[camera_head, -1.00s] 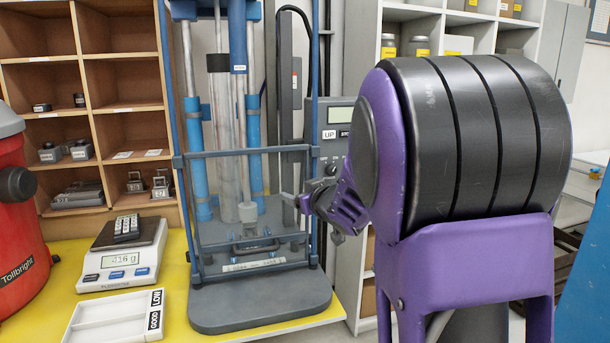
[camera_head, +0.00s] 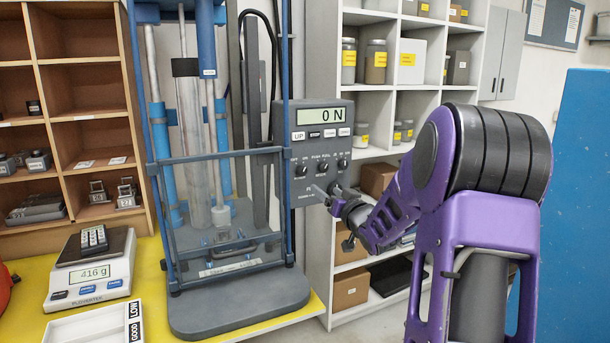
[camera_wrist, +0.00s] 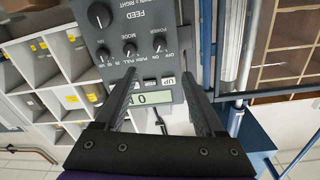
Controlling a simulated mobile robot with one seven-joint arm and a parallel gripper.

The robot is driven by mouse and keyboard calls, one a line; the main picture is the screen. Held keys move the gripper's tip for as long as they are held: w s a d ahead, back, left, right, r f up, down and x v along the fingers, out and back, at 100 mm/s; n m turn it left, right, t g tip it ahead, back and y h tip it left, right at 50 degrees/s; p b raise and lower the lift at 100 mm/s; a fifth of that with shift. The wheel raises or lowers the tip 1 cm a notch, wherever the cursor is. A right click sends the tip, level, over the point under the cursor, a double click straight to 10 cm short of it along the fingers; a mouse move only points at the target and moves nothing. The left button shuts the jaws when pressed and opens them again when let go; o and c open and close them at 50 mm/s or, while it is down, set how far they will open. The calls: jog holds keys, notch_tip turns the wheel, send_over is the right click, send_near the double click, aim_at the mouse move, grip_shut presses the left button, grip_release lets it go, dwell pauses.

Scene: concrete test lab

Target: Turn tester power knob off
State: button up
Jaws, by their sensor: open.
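The tester's grey control panel (camera_head: 318,125) shows "0 N" on its display, above a row of buttons and a row of small knobs. The power knob (camera_head: 301,170) is the leftmost of that row. In the wrist view the panel appears upside down, with the black power knob (camera_wrist: 158,46) beside its POWER and OFF/ON lettering; I cannot tell clearly which mark it points to. My gripper (camera_head: 325,193) is in front of the panel's lower part. Its fingers (camera_wrist: 158,76) are apart and empty, with the power knob beyond the gap between them, not visibly touched.
The tester's blue frame (camera_head: 287,200) stands just left of the panel. A scale (camera_head: 62,285) and white tray (camera_head: 90,325) are on the yellow table. White shelves (camera_head: 375,90) with jars and boxes stand behind my arm. A blue panel (camera_head: 570,200) is at the right.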

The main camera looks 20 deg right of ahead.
aim_at(303, 172)
jog(key=w+p, duration=0.1)
jog(key=w, duration=1.5)
grip_shut()
